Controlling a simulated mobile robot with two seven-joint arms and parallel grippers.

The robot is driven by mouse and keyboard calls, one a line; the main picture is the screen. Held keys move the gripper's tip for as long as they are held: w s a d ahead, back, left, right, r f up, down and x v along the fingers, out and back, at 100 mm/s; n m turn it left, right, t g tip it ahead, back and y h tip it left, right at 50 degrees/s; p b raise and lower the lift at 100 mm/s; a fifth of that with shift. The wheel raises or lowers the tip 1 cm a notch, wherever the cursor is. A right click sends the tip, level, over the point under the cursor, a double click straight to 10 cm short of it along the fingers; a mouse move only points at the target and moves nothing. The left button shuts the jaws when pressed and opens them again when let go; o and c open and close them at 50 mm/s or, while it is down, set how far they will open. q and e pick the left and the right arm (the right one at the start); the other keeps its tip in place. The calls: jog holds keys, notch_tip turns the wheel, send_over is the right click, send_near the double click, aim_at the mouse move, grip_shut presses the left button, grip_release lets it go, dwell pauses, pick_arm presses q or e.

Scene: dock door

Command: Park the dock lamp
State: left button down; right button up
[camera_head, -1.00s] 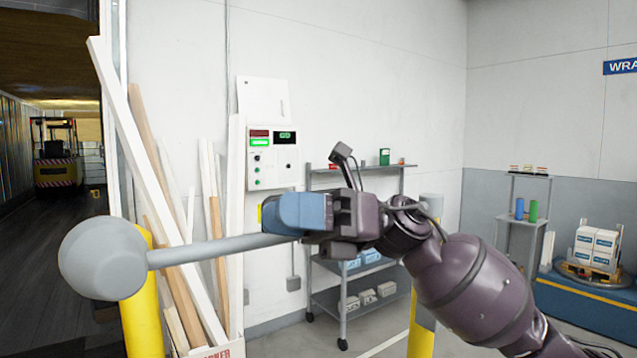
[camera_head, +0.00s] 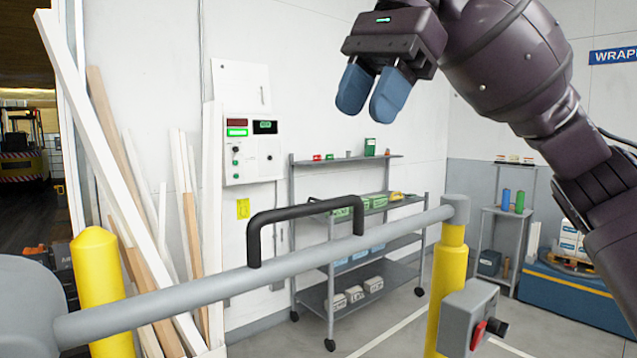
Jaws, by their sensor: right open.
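The dock lamp's large grey rounded head (camera_head: 28,305) is at the lower left, cut off by the picture's edge. Its grey arm (camera_head: 190,293) runs rightward and up to a grey cap (camera_head: 456,208) on a yellow post (camera_head: 447,270). A black handle (camera_head: 305,208) stands up from the middle of the arm. My right gripper (camera_head: 371,100) is above and right of the handle, apart from it. Its two blue fingers are spread, point down and hold nothing. My left gripper is not in view.
A yellow bollard (camera_head: 97,268) stands behind the lamp arm, near leaning boards (camera_head: 105,160). A grey box with a red knob (camera_head: 468,318) is beside the right post. A wall control panel (camera_head: 252,148) and a shelf cart (camera_head: 375,290) are behind.

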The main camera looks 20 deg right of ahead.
aim_at(329, 202)
jog(key=x, duration=1)
jog(key=shift+s+a+f, duration=0.15)
jog(key=shift+f, duration=0.15)
grip_shut()
